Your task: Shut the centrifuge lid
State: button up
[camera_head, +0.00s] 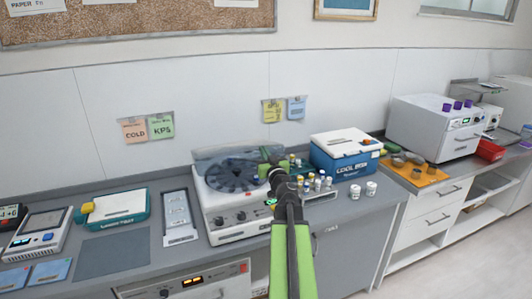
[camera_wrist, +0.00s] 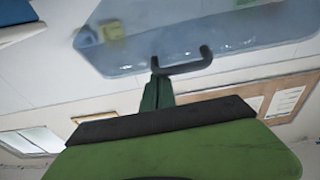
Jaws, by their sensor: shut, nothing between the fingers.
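The white centrifuge (camera_head: 232,222) stands on the grey counter, with its dark round rotor (camera_head: 232,176) exposed. Its clear bluish lid (camera_head: 212,153) is open, tilted up behind the rotor. In the wrist view the lid (camera_wrist: 235,25) fills the top, with a dark bar handle (camera_wrist: 190,66) on its edge. My green gripper (camera_head: 266,158) is at the right side of the centrifuge, near the lid's right end. It is shut and empty. In the wrist view the fingertip (camera_wrist: 158,85) is close by the handle's left end; I cannot tell whether they touch.
Right of my gripper stand several small vials (camera_head: 316,184) and a blue-and-white cooler box (camera_head: 345,158). Two white cups (camera_head: 355,191) are near the front edge. A grey tray-like device (camera_head: 177,212) stands left of the centrifuge. A bare grey mat (camera_head: 112,254) lies further left.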

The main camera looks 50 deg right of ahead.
aim_at(255, 157)
jog(key=shift+o, duration=0.9)
jog(key=shift+w+a+r+n+y, duration=0.1)
jog(key=shift+w+a+n+y, duration=0.1)
jog(key=shift+w+a, duration=0.3)
jog(key=shift+w+a+n+y, duration=0.1)
jog(key=shift+w+a+y, duration=0.15)
jog(key=shift+a, duration=0.4)
jog(key=o, duration=0.5)
jog(key=shift+w+a, duration=0.15)
jog(key=o, duration=0.4)
jog(key=shift+w+a, duration=0.2)
jog(key=shift+a, duration=0.2)
jog(key=shift+s+d, duration=0.15)
jog(key=shift+d, duration=0.15)
jog(key=shift+d, duration=0.1)
